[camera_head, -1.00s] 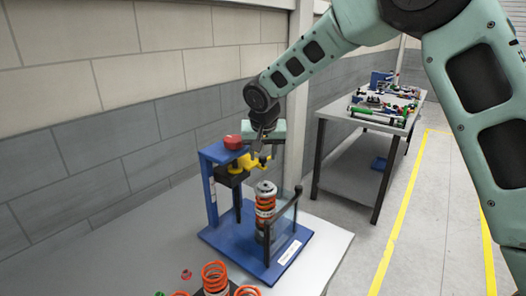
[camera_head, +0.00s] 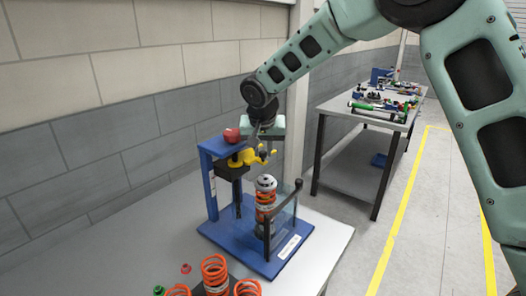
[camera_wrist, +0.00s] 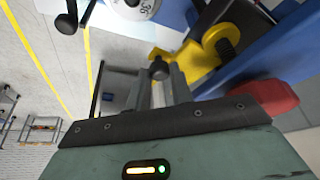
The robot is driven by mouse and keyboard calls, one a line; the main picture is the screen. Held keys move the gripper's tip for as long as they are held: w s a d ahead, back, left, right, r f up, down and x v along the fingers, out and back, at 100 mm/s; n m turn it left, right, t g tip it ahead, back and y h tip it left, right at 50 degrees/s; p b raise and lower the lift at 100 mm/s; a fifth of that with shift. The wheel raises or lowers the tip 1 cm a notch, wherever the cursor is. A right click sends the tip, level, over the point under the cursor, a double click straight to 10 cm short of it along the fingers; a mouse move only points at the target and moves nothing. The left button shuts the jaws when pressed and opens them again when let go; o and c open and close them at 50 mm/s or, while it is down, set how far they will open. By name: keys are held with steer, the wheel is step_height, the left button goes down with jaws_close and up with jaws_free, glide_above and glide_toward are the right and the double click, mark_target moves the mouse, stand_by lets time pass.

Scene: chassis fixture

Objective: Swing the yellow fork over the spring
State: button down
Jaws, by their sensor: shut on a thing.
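The yellow fork (camera_head: 249,157) sits on a black block at the top of the blue press stand (camera_head: 209,185). It points right, above and behind the orange spring. The orange spring (camera_head: 265,199) stands upright on the blue base, with a white-and-black top. My gripper (camera_head: 265,148) is at the fork's outer end. In the wrist view my gripper (camera_wrist: 161,82) is shut on a dark knob at the end of the yellow fork (camera_wrist: 203,56). A white round top (camera_wrist: 137,8) shows beyond it. In the head view the gripper partly hides the fork's end.
A clear guard with a black post (camera_head: 297,190) stands right of the spring. A red knob (camera_head: 232,135) tops the stand. Another bench (camera_head: 345,110) stands behind on the right. A wall runs along the left.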

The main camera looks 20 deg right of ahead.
steer(key=shift+s+a+f+m+b, duration=0.3)
steer(key=shift+s+m+b, duration=0.25)
steer(key=shift+b, duration=0.45)
steer(key=m+b, duration=0.1)
steer(key=s+a+m+h+b, duration=0.1)
steer(key=shift+s+m+g+b, duration=0.15)
steer(key=shift+m+g+b, duration=0.15)
steer(key=shift+m, duration=0.05)
steer(key=s+a+m+g+h+p, duration=0.2)
steer(key=a+m, duration=0.4)
steer(key=m, duration=0.5)
steer(key=shift+s+a+r+g+p, duration=0.35)
steer(key=shift+g+p, duration=0.1)
steer(key=shift+g, duration=0.45)
